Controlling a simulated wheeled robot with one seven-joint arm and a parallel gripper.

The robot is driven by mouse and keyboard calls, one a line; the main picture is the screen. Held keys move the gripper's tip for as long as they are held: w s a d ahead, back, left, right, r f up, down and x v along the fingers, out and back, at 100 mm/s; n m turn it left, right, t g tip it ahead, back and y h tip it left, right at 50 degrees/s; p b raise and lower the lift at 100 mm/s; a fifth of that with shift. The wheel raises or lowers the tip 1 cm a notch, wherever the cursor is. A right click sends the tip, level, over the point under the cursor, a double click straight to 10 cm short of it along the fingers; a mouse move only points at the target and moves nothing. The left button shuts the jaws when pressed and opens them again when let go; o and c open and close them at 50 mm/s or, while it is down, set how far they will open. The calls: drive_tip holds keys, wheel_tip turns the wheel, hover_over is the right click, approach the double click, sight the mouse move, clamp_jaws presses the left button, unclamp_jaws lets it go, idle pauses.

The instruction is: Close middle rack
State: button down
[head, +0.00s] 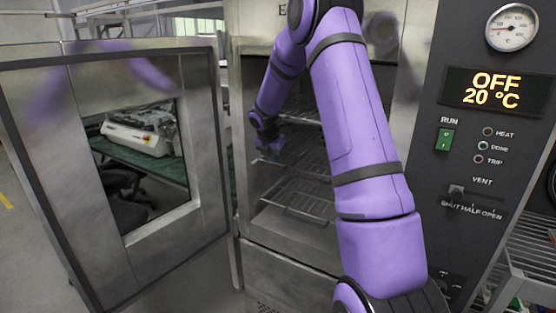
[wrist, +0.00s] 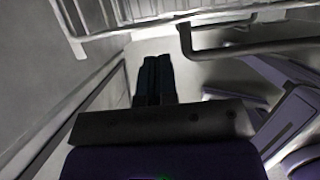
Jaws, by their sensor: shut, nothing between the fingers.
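The steel oven stands open, with wire racks inside. An upper wire rack (head: 306,117) and a lower wire rack (head: 293,209) show in the head view, partly hidden behind my arm. I cannot tell for sure which one is the middle rack. My gripper (head: 271,154) is inside the oven opening near its left side, below the upper rack's level and above the lower rack's front bar. In the wrist view my gripper's fingers (wrist: 157,62) are together and empty. A wire rack (wrist: 150,14) crosses the top of that view, apart from the fingertips.
The oven door (head: 205,165) is swung wide open to the left. A control panel (head: 490,150) reading OFF 20 °C is on the right. A metal wire shelf (head: 530,262) stands at the lower right. In the wrist view a dark bar (wrist: 250,47) runs right of the fingers.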

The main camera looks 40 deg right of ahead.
drive_tip(key=s+a, duration=0.3)
drive_tip(key=a, duration=0.7)
drive_tip(key=s+a+r+m+t+y, duration=0.1)
drive_tip(key=s+a+r+m, duration=0.45)
drive_tip(key=s+r, duration=0.3)
drive_tip(key=s+a+r+m+t, duration=0.1)
drive_tip(key=s+a+r+m, duration=0.3)
drive_tip(key=s+r+m, duration=0.4)
drive_tip(key=s+a+r+m+y, duration=0.1)
drive_tip(key=s+a+m, duration=0.3)
drive_tip(key=s, duration=0.5)
drive_tip(key=s+a+r+m+t+y, duration=0.1)
drive_tip(key=s+a+r+m, duration=0.3)
drive_tip(key=s, duration=0.5)
drive_tip(key=shift+s+a+t+y, duration=0.2)
drive_tip(key=shift+s+t+y, duration=0.1)
drive_tip(key=shift+y, duration=0.3)
drive_tip(key=shift+r+m, duration=0.1)
drive_tip(key=shift+m, duration=0.15)
